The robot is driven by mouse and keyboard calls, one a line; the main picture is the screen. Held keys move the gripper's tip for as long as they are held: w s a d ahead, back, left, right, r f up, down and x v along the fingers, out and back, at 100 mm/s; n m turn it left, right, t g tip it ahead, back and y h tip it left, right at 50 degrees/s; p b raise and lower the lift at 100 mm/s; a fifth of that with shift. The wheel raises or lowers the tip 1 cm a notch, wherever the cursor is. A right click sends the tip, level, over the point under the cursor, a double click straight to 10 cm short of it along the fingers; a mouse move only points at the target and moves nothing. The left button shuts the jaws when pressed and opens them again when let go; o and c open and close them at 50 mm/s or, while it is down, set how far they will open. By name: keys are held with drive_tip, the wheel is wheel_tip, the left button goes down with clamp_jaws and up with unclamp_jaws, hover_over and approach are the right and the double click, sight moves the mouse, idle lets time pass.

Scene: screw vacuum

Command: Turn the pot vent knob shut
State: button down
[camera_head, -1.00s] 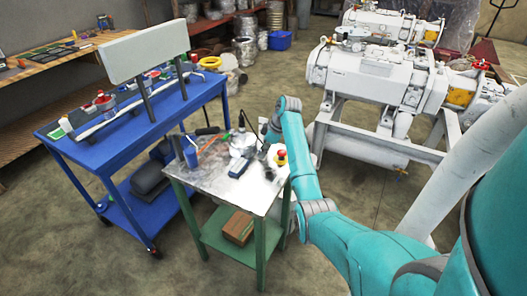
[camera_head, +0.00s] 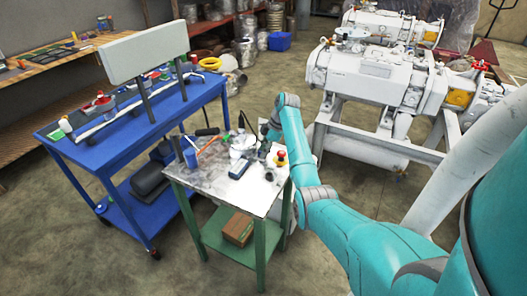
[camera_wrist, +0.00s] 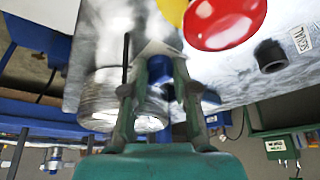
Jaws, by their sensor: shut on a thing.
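The pot (camera_head: 240,143) is a shiny metal vessel on the small metal-topped table. In the wrist view the pot (camera_wrist: 108,98) shows as a ribbed silver cylinder left of my fingers. My gripper (camera_wrist: 157,75) is shut on a small blue knob (camera_wrist: 160,68), which sits between its fingertips beside the pot. The fingers hide part of the knob, so its turn angle cannot be told. In the head view my gripper (camera_head: 264,150) is small and partly hidden at the pot's right side.
A red button on a yellow base (camera_head: 280,157) stands close right of my gripper; its red cap (camera_wrist: 225,22) is large in the wrist view. A blue cart (camera_head: 95,140) is at left, white pump machinery (camera_head: 365,75) behind right.

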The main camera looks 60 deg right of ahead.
drive_tip(key=c, duration=0.9)
unclamp_jaws()
drive_tip(key=shift+m, duration=0.3)
